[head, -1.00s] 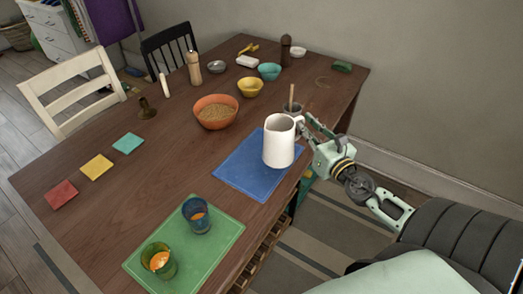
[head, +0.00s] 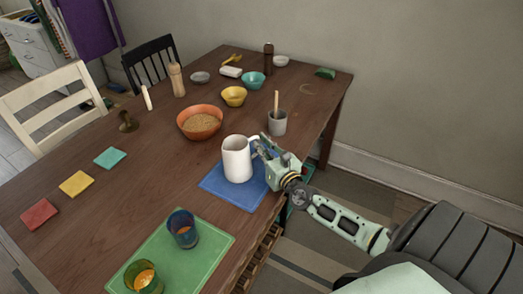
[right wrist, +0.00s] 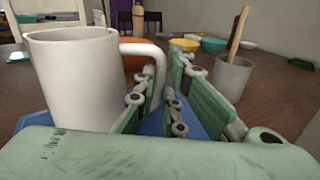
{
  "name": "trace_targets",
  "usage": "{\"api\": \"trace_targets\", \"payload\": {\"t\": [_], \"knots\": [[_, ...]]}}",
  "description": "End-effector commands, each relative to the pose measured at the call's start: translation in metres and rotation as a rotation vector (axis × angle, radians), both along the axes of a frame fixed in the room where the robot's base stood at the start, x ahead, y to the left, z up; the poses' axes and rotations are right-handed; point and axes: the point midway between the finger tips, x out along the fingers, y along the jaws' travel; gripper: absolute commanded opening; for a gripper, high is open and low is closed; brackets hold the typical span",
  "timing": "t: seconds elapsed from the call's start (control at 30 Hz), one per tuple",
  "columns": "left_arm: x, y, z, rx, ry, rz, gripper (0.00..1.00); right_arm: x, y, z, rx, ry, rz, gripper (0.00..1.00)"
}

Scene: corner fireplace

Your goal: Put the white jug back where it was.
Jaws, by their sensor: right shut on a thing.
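The white jug (head: 237,163) is upright over the blue mat (head: 228,196) and appears to rest on it. My right gripper (head: 262,147) comes in from the right and is shut on the jug's handle. In the right wrist view the jug (right wrist: 75,85) fills the left side. Its handle (right wrist: 158,72) reaches in between the fingers (right wrist: 163,95). The jug's base is hidden there behind my gripper. My left gripper is not in view.
A grey cup with a wooden stick (head: 277,124) stands close behind my right gripper. An orange bowl of grain (head: 200,123) is behind the jug. A green mat (head: 213,250) with two glasses lies in front. Bare table lies left of the blue mat.

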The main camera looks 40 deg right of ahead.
Motion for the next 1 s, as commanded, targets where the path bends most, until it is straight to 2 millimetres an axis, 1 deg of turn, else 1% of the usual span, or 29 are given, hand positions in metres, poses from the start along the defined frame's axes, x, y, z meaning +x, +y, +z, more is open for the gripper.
{"api": "trace_targets", "payload": {"t": [0.23, 0.37, 0.4, 0.6, 0.87, 1.0], "knots": [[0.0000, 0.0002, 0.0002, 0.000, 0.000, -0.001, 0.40, 0.0007, -0.0004, 0.0024, 0.002, -0.006, -0.001, 0.00], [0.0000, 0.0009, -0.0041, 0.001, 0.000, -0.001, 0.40, 0.0005, -0.0004, -0.0018, 0.002, -0.006, -0.001, 0.00], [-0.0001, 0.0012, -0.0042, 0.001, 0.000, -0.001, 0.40, 0.0000, -0.0001, -0.0038, 0.001, -0.001, 0.000, 0.10], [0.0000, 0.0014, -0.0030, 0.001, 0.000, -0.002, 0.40, -0.0001, 0.0000, -0.0028, 0.001, -0.001, 0.000, 0.28], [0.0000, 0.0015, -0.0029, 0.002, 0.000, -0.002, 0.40, -0.0001, 0.0000, -0.0027, 0.001, -0.001, 0.000, 0.28], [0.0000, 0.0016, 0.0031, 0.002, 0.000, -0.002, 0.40, -0.0001, -0.0001, 0.0030, 0.001, -0.002, 0.000, 0.28]]}}
